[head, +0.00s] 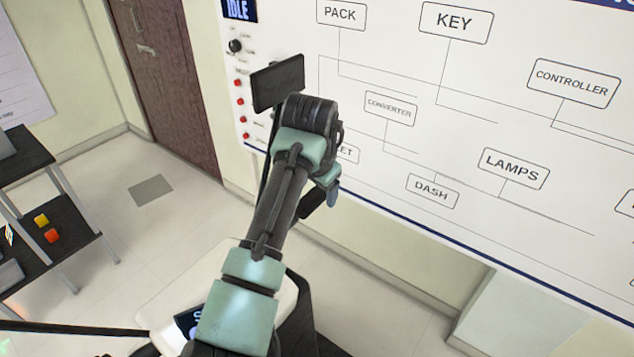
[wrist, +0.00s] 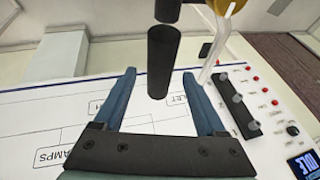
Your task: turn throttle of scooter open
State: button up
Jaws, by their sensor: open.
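The throttle looks to be the black cylindrical grip (wrist: 162,62), which stands between my gripper's two blue fingers in the wrist view. My gripper (wrist: 160,76) is open, with gaps visible on both sides of the grip. The far end of the grip runs to the top of the picture, past a narrow break. In the head view the grip (head: 311,205) shows as a short dark piece beside my gripper (head: 331,192), and my arm hides most of the rest. The scooter's white body (head: 172,308) shows low in the head view, partly behind my arm.
A white wall board (head: 400,70) with labelled boxes, red buttons and a dark display reading IDLE stands close behind my gripper. A black rectangular panel (head: 277,82), possibly a mirror, rises beside my wrist. A pale lever (wrist: 211,52) lies right of the grip. Dark shelves (head: 50,225) stand left.

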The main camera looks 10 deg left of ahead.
jog(key=shift+x, duration=1.05)
grip_shut()
